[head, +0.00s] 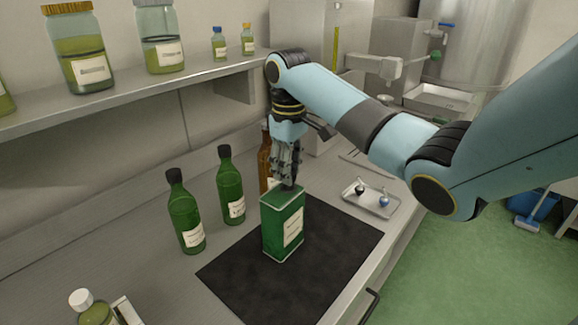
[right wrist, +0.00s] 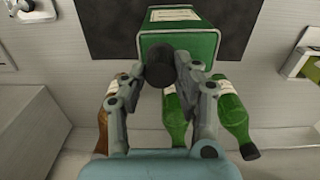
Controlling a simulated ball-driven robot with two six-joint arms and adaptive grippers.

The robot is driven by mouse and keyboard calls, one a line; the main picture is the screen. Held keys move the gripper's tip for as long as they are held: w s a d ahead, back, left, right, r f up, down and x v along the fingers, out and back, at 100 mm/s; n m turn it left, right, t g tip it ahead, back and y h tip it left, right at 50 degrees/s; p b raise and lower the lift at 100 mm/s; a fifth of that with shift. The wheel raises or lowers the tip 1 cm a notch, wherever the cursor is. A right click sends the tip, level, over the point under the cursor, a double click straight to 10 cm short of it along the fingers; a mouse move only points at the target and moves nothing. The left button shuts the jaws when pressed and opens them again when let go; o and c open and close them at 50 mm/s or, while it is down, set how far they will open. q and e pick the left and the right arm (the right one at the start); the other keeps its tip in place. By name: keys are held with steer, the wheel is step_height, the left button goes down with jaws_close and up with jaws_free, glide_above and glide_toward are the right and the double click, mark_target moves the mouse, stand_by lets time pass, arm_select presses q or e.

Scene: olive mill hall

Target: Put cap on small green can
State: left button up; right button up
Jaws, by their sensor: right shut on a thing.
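The green can (head: 283,226) stands upright on a dark mat (head: 335,243) with a pale label facing right. My right gripper (head: 287,181) points down over the can's top. It is shut on a black cap (right wrist: 160,69), which shows between the fingertips in the right wrist view. In that view the cap overlaps the top of the can (right wrist: 200,43); I cannot tell whether it touches the can or sits on its opening. The opening is hidden. My left gripper is not in view.
Two green bottles (head: 186,215) (head: 231,188) stand left of the can, and a brown bottle (head: 265,160) stands behind it. A shelf (head: 130,92) with jars runs above.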

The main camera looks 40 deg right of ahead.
steer(key=shift+f, duration=0.75)
stand_by(1.5)
steer(key=o, duration=1)
steer(key=shift+c, duration=0.9)
